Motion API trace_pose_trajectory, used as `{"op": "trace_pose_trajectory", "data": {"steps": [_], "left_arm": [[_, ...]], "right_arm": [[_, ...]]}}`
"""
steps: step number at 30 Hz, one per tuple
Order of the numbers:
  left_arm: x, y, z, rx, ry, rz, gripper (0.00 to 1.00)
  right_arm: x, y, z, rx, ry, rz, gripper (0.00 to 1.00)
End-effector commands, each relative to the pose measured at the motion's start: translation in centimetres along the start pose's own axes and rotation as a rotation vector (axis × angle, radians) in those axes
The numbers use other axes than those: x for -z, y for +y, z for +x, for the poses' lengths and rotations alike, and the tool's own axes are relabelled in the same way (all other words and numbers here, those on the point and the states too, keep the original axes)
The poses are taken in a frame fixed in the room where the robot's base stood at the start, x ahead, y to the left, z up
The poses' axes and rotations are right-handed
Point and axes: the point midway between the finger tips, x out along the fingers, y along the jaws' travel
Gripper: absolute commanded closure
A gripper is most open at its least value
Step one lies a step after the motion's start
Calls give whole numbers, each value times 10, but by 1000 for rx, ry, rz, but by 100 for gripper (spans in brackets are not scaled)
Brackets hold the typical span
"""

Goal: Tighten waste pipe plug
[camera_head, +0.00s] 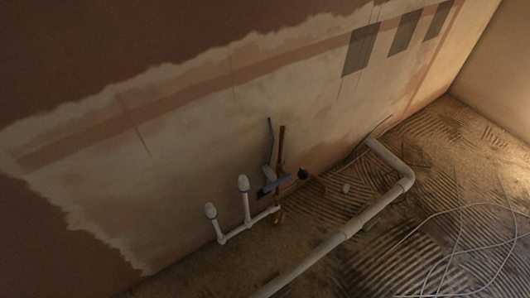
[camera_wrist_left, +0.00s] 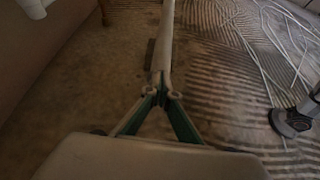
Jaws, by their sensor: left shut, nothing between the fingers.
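Two white upright waste pipes with rounded, bluish-ringed caps, a left cap (camera_head: 211,211) and a right cap (camera_head: 242,184), stand near the wall in the head view. A low white pipe (camera_head: 249,223) joins them. I cannot tell from here how tight either cap is. My left gripper (camera_wrist_left: 161,97) shows only in the left wrist view. It is shut and empty, above the floor, with a pale pipe (camera_wrist_left: 165,45) beyond its fingers; I cannot tell the gap. Neither capped pipe can be made out in that view.
A thick pale pipe (camera_head: 340,236) runs across the floor and bends toward the wall. Copper pipes (camera_head: 281,150) and a blue piece (camera_head: 276,185) stand by the wall. Loose pale cable (camera_head: 461,235) lies at the right. The ridged floor (camera_head: 445,150) is mostly bare behind.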

Motion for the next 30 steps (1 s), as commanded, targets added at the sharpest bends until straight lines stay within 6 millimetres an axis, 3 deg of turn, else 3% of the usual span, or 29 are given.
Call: {"op": "trace_pose_trajectory", "data": {"steps": [30], "left_arm": [[-3,-9,1,2,-2,-7,100]], "right_arm": [[2,-2,0,3,4,-2,48]]}}
